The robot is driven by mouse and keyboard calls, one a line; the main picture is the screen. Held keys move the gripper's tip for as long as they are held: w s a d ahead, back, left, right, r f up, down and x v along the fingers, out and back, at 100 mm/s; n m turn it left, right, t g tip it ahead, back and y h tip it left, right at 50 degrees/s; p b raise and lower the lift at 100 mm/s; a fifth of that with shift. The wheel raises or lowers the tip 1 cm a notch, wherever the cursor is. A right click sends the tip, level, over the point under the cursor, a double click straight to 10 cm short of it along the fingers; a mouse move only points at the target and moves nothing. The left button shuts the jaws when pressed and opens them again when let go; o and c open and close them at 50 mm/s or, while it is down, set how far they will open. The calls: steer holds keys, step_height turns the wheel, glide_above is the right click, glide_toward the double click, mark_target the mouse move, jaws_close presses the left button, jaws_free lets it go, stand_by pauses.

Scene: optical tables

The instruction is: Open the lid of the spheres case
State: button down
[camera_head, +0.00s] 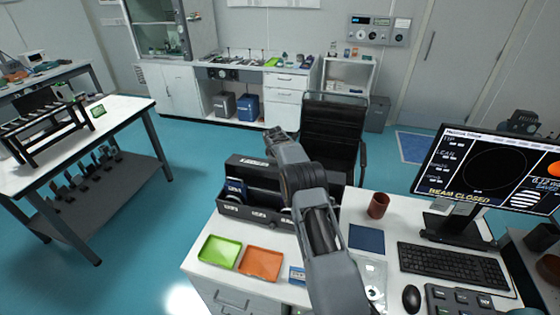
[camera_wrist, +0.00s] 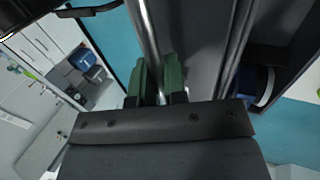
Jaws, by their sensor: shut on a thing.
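The dark case (camera_head: 256,218) stands on the white desk in the head view, with white labels on its front. Its dark lid (camera_head: 248,163) is raised at the back, with blue and white items in the case below it. My gripper (camera_head: 274,150) is at the lid's upper right in the head view, its fingertips mostly hidden by my arm. My arm hides the right part of the case.
A green tray (camera_head: 220,251) and an orange tray (camera_head: 261,263) lie in front of the case. A brown cup (camera_head: 378,205), a blue pad (camera_head: 366,238), a keyboard (camera_head: 455,272) and a monitor (camera_head: 490,170) are to the right. A black chair (camera_head: 333,125) stands behind the desk.

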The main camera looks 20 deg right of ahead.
stand_by(0.3)
steer(key=c, duration=1.2)
jaws_free()
steer(key=shift+r, duration=0.15)
steer(key=b+v, duration=0.3)
steer(key=v, duration=1)
steer(key=shift+s+r+b, duration=0.1)
steer(key=shift+r+b, duration=0.2)
steer(key=shift+b, duration=0.05)
